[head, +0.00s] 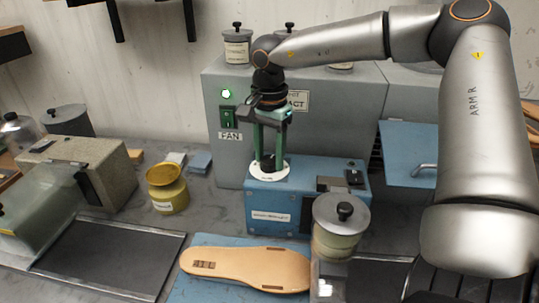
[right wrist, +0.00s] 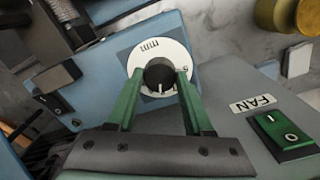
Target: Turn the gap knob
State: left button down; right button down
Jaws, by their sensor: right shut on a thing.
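The gap knob (right wrist: 159,75) is a dark round knob with a white pointer line, on a white dial marked "mm" (right wrist: 150,47). The dial also shows in the head view (head: 269,172), on top of the blue machine (head: 262,205). My right gripper (right wrist: 160,84) points down from above with its green fingers on either side of the knob, shut on it. It also shows in the head view (head: 268,160), where the fingers mostly hide the knob. My left gripper is not in view.
The grey cabinet (head: 216,130) with the green FAN switch (head: 228,117) stands close behind. A lidded jar (head: 340,225) stands at the blue machine's front right. A sandal sole (head: 245,268) lies on a blue mat in front. A yellow jar (head: 168,190) stands to the left.

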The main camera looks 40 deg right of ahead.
aim_at(269, 160)
jog(key=shift+n, duration=0.4)
jog(key=shift+c, duration=1.5)
grip_release()
jog(key=shift+r, duration=0.1)
notch_tip(269, 160, up, 12)
jog(key=shift+r, duration=0.2)
